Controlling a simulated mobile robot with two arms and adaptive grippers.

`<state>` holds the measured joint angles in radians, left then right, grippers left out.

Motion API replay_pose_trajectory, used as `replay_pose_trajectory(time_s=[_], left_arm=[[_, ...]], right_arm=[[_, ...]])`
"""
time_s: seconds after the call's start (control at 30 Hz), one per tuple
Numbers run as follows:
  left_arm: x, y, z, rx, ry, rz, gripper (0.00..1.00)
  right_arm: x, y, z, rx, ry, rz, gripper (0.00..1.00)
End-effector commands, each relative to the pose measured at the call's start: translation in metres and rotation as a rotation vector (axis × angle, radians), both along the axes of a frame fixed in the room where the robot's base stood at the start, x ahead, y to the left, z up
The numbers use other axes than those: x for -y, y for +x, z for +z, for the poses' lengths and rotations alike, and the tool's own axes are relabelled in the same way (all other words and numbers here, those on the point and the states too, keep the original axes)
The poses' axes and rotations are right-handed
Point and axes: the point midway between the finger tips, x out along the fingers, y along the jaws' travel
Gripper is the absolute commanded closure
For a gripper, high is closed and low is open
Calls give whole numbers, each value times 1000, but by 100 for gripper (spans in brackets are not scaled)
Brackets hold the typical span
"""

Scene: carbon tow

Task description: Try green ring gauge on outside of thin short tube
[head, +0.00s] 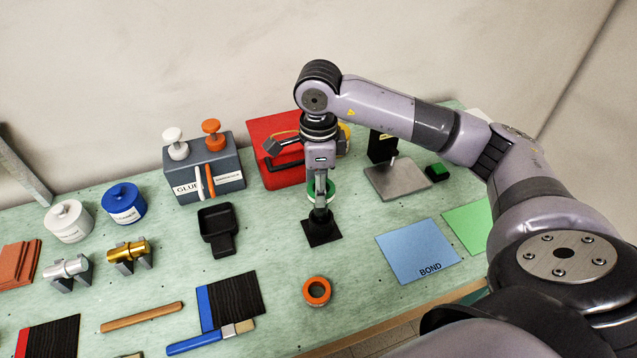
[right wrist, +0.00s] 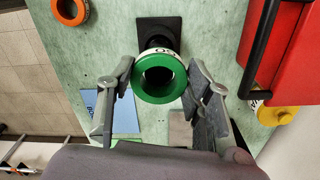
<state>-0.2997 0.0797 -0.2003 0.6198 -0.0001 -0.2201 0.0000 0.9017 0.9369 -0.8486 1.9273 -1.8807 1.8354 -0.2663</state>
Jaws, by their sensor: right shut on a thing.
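The green ring gauge (head: 322,191) has a green face and a white side with black marks. It also shows in the right wrist view (right wrist: 137,78), with its open hole facing the camera. My right gripper (head: 320,196) points down and is shut on the ring gauge, with one finger on each side of it. Below the ring, a short dark upright piece (head: 320,215) stands on a black square base (head: 330,238); it looks like the thin short tube. Whether the ring is around its top or just above it I cannot tell. My left gripper is not in view.
An orange ring (head: 317,291) lies in front. A black tray (head: 217,232) is to the left, a red box (head: 273,150) behind. A grey plate (head: 398,180) and a blue BOND sheet (head: 417,251) are to the right. A grey glue box (head: 205,170) stands at the back left.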

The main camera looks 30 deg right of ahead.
Motion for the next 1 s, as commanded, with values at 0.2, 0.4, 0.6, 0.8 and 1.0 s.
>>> replay_pose_trajectory(time_s=[0.2,0.4,0.6,0.8,1.0], left_arm=[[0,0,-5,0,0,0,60],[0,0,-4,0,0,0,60],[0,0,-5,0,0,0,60],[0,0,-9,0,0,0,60],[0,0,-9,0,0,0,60]], right_arm=[[0,0,-3,1,0,0,84],[0,0,-3,1,0,0,84],[0,0,-3,1,0,0,84],[0,0,-4,1,0,0,84],[0,0,-3,1,0,0,84]])
